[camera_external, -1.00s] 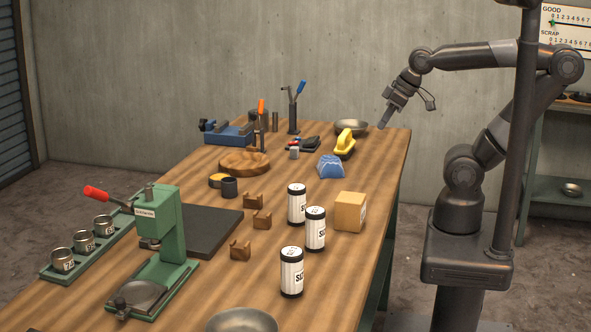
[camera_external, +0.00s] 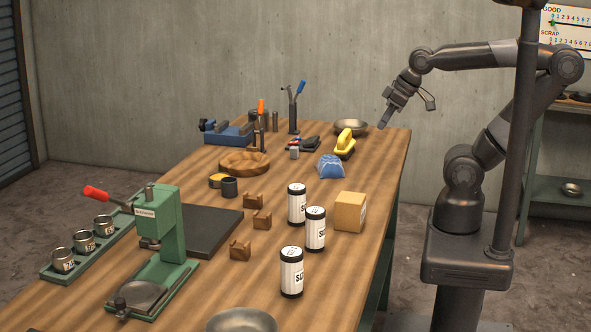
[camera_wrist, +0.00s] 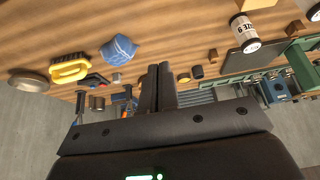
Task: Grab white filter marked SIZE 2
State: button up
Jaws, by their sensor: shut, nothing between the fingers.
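Three white filters with black ends stand upright on the wooden bench: a back one (camera_external: 297,206), a middle one (camera_external: 316,232) and a front one (camera_external: 291,274). Their labels face right and are partly turned away, so the size numbers cannot be read in the external view. In the wrist view one white filter (camera_wrist: 243,34) shows "SIZE" and a digit I cannot read surely, and part of another (camera_wrist: 314,13) is at the right edge. My gripper (camera_external: 385,123) is shut and empty, above the bench's far right edge, well away from the filters. Its fingers (camera_wrist: 158,70) are together in the wrist view.
A cardboard box (camera_external: 350,212) stands right beside the filters. Brown wooden blocks (camera_external: 261,219) lie to their left, near a green press (camera_external: 170,228). A metal bowl (camera_external: 242,321) sits at the front. A yellow-handled brush (camera_external: 344,145) and blue cloth (camera_external: 330,167) lie farther back.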

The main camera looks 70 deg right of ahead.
jog(key=o, duration=1.5)
jog(key=w+a+r+n+y, duration=0.1)
jog(key=w+a+r+n, duration=0.1)
jog(key=w+a, duration=0.7)
jog(key=n+g+y, duration=0.2)
jog(key=n, duration=0.3)
send_near(290, 266)
jog(key=d+f, duration=0.1)
jog(key=x, duration=0.7)
jog(key=d+x, duration=0.1)
jog(key=x, duration=0.2)
jog(key=shift+w+f, duration=0.25)
jog(key=shift+w, duration=0.1)
